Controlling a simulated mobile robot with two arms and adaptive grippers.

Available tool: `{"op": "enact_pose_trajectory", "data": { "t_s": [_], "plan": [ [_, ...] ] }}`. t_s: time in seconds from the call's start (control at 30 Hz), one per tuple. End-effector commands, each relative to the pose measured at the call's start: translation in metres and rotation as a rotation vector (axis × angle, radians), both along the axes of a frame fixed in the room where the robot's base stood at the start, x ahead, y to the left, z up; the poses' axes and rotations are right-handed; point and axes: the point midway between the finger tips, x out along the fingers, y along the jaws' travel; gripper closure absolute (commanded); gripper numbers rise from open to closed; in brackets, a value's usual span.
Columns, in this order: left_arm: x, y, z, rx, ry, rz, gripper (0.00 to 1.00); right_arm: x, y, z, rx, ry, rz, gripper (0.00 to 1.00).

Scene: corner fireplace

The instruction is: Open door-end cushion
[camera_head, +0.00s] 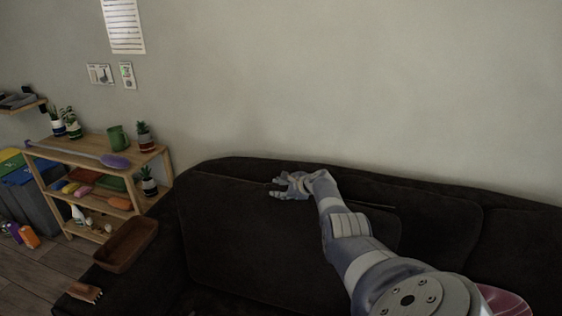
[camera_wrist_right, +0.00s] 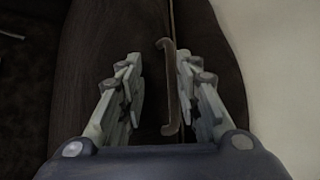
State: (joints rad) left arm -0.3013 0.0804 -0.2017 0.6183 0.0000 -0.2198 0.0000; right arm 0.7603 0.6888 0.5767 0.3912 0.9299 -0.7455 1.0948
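The dark brown sofa's left back cushion (camera_head: 245,240) stands upright against the sofa back, and I take it as the door-end cushion. My right gripper (camera_head: 281,188) is at its top edge. In the right wrist view the cushion (camera_wrist_right: 95,80) fills the left and middle. A thin brown curved handle (camera_wrist_right: 168,88) lies between the spread fingers of my right gripper (camera_wrist_right: 160,95), nearer the right finger. The fingers are open, and the handle does not look gripped. My left gripper is not in view.
A pale wall (camera_head: 380,80) rises close behind the sofa. A brown tray (camera_head: 127,247) and a brush (camera_head: 85,292) lie on the left armrest. A wooden shelf (camera_head: 105,147) with plants and a green mug (camera_head: 118,138) stands at the left, beside bins.

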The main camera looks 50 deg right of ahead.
Motion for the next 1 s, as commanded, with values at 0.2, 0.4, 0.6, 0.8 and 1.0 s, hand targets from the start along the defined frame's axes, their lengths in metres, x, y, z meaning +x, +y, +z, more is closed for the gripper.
{"op": "enact_pose_trajectory", "data": {
  "t_s": [0.2, 0.4, 0.6, 0.8, 1.0],
  "plan": [
    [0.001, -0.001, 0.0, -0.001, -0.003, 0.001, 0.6, -0.004, 0.001, -0.001, 0.0, 0.004, 0.003, 0.7],
    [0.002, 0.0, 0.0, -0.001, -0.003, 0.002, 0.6, -0.014, 0.001, 0.005, -0.002, 0.004, 0.001, 0.7],
    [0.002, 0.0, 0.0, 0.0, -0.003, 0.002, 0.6, -0.027, 0.005, 0.015, -0.002, 0.004, 0.002, 0.7],
    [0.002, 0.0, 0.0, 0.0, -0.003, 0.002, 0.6, -0.045, 0.008, 0.027, -0.002, 0.003, 0.002, 0.7],
    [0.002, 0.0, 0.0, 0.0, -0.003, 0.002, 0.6, -0.068, 0.011, 0.043, -0.003, 0.003, 0.001, 0.7]
  ]
}}
